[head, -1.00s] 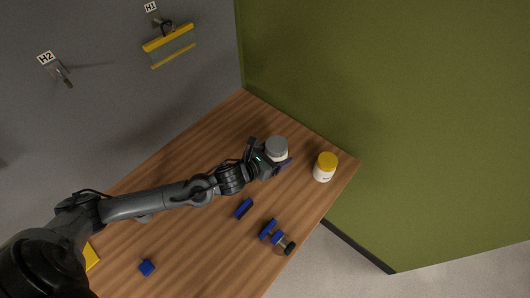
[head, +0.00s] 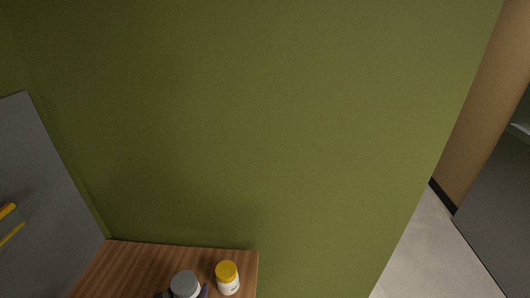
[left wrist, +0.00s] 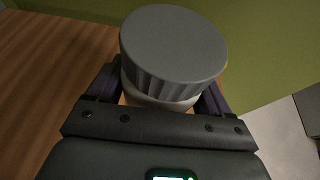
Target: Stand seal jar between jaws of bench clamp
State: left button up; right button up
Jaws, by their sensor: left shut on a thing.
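A white jar with a ribbed grey lid (head: 185,283) is at the bottom edge of the head view. It also fills the upper middle of the left wrist view (left wrist: 172,48), its lid facing the camera. My left gripper (left wrist: 160,98) is shut on this jar, a finger on each side below the lid. In the head view only the tips of my left gripper (head: 183,295) show beside the jar. Whether the jar touches the table is hidden. The bench clamp is not in view now. My right gripper is not in view.
A white jar with a yellow lid (head: 227,278) stands just right of the held jar, near the corner of the wooden table (head: 140,258). A green wall (head: 250,140) rises behind. A grey panel (head: 40,200) stands at the left.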

pick_arm(q)
jog(key=s+r+p, duration=0.4)
jog(key=r+p, duration=0.9)
jog(key=r, duration=0.3)
jog(key=shift+r, duration=0.2)
jog(key=shift+r, duration=0.1)
